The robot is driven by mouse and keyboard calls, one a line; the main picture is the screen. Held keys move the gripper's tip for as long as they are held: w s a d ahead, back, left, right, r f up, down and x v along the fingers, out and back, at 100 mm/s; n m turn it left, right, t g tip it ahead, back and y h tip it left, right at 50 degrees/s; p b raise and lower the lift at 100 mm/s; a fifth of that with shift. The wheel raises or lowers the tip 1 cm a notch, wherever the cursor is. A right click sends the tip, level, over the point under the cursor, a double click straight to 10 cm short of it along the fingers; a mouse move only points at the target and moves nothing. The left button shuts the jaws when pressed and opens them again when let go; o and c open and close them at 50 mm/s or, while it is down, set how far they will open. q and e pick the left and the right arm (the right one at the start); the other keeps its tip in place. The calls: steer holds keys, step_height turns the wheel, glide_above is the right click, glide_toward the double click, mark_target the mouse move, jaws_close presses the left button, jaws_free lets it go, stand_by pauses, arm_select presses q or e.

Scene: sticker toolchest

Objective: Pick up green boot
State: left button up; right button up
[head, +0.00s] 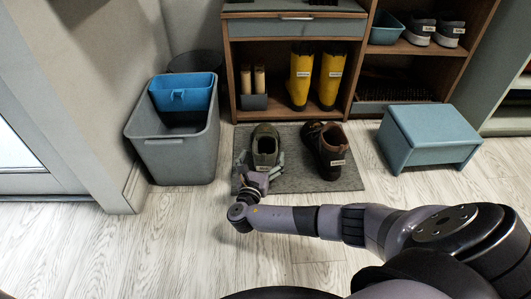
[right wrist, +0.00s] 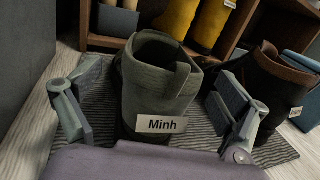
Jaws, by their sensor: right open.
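The green boot (head: 265,142) stands upright on a dark ribbed mat (head: 290,184) in the head view. In the right wrist view the green boot (right wrist: 158,92) fills the middle, with a white label reading "Minh" on its back. My right gripper (head: 258,165) is open, with one finger on each side of the boot's heel. In the right wrist view the gripper (right wrist: 155,115) shows gaps between its fingers and the boot. A brown boot (head: 326,150) stands to the right on the same mat, close to the right finger. My left gripper is not in view.
Yellow boots (head: 301,78) stand in the wooden shelf (head: 232,70) behind the mat. A grey bin (head: 172,155) with a blue container (head: 185,95) is at the left. A blue stool (head: 430,132) is at the right. The floor in front is clear.

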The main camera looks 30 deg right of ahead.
steer(key=shift+w+d+f+b, duration=0.3)
steer(key=shift+w+d+b, duration=0.1)
steer(key=shift+w+d, duration=0.2)
steer(key=shift+w+d+r, duration=0.2)
steer(key=shift+d, duration=0.1)
steer(key=shift+r, duration=0.1)
steer(key=c, duration=2)
